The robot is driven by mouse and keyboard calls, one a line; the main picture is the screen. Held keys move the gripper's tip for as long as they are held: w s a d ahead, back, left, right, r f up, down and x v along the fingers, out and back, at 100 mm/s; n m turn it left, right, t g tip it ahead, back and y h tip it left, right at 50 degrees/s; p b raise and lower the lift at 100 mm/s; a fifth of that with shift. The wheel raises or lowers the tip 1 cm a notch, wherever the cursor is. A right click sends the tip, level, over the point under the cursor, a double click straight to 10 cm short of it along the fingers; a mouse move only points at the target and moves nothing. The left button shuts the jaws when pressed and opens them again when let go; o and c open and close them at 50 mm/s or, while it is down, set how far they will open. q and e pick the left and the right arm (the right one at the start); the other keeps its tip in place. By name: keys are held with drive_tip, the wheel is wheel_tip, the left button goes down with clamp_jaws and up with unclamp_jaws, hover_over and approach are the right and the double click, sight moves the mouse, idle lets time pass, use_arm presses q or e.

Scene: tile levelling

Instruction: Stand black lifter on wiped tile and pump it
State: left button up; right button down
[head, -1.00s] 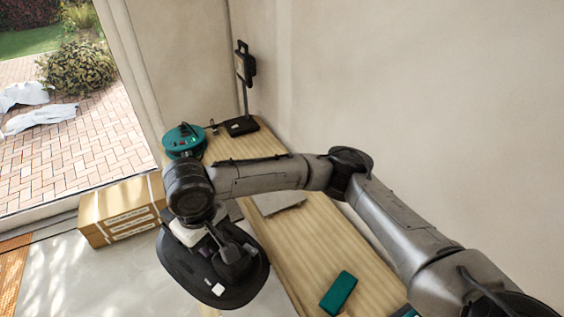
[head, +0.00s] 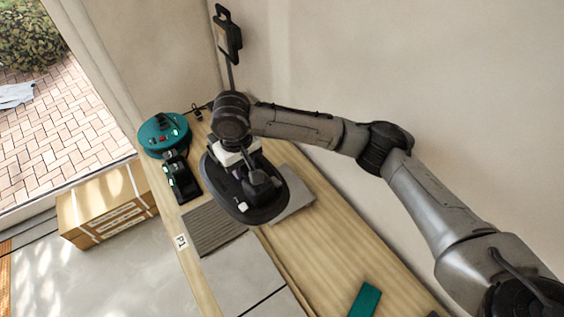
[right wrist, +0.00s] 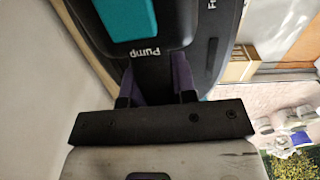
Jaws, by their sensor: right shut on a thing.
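The black lifter (head: 272,205) is a broad dark oval pad with a handle on top, held in my right gripper (head: 238,160) over the wooden bench in the head view. My right gripper is shut on its handle. In the right wrist view the fingers (right wrist: 157,88) grip the lifter (right wrist: 205,45) just below the word "Pump", beside a teal part. A smooth grey tile (head: 296,203) shows partly from behind the lifter. A ribbed dark grey piece (head: 213,230) lies left of it. I cannot tell which tile is wiped, or whether the lifter touches anything. My left gripper is out of view.
The wooden bench (head: 345,255) runs along the wall. A teal round device (head: 160,131) and a black device (head: 183,184) stand at its far left. A dark post-mounted unit (head: 228,38) rises behind. A teal block (head: 364,300) lies near the front. A cardboard box (head: 105,207) sits left.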

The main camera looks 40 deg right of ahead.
drive_tip(key=shift+m, duration=0.4)
drive_tip(key=w+d+f+p, duration=0.1)
drive_tip(key=w+d+f, duration=0.1)
drive_tip(key=d+f, duration=0.1)
drive_tip(key=w+d+f+p, duration=0.2)
drive_tip(key=w+d+f, duration=0.1)
drive_tip(key=shift+w, duration=0.1)
use_arm(q)
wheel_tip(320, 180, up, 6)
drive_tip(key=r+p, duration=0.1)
drive_tip(key=p, duration=0.2)
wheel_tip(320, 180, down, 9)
drive_tip(key=b, duration=0.8)
use_arm(e)
drive_tip(key=d+f, duration=0.3)
drive_tip(key=f, duration=0.3)
drive_tip(key=s+d+f, duration=0.1)
drive_tip(key=d+f, duration=0.2)
drive_tip(key=f, duration=0.3)
drive_tip(key=s+d+f, duration=0.1)
drive_tip(key=d+f, duration=0.2)
drive_tip(key=f, duration=0.3)
drive_tip(key=shift+f, duration=0.15)
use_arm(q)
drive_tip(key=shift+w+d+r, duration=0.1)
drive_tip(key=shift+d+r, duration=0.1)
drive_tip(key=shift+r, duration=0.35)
use_arm(e)
drive_tip(key=shift+f, duration=0.1)
